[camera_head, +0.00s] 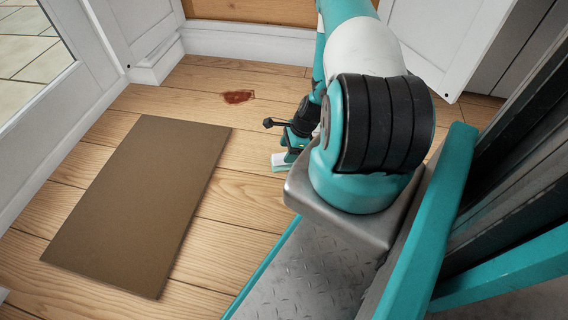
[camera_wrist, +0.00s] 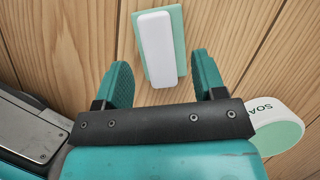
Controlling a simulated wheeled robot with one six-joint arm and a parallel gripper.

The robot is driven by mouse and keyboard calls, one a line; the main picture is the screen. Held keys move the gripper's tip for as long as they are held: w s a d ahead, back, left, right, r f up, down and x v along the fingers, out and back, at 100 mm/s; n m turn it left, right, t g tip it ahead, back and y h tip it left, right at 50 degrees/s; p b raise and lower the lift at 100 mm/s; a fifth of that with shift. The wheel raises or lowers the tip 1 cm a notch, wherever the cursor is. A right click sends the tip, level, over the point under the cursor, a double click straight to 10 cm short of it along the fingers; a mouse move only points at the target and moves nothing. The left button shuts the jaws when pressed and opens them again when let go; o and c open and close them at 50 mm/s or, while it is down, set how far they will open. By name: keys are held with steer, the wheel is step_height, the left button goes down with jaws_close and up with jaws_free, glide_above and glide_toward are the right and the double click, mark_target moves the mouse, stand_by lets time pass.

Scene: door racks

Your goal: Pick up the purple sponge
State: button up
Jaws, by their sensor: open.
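No purple sponge shows in either view. In the wrist view a flat rectangular block (camera_wrist: 155,50), white on a mint-green layer, lies on the wood floor just ahead of my gripper. My gripper (camera_wrist: 164,72) is open, with its two teal fingers apart and the near end of the block roughly between their tips in the picture. I cannot tell the height gap. In the head view my gripper (camera_head: 293,148) is partly hidden by my arm, and a small white and mint piece (camera_head: 282,161) shows beside it.
A white and mint rounded item (camera_wrist: 275,125) lettered "SOA" lies right of my gripper, partly hidden. A brown mat (camera_head: 140,205) lies on the floor at left. A dark red stain (camera_head: 238,97) is beyond it. White door panels (camera_head: 130,30) stand at the back left.

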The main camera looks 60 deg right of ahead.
mark_target(284, 155)
steer(key=b+x, duration=0.2)
steer(key=x, duration=0.1)
steer(key=shift+w+f, duration=0.1)
steer(key=shift+f, duration=0.3)
steer(key=shift+a+r, duration=0.1)
steer(key=shift+r, duration=0.05)
steer(key=c, duration=1.1)
step_height(284, 155, up, 20)
steer(key=p, duration=1.1)
steer(key=shift+p, duration=0.4)
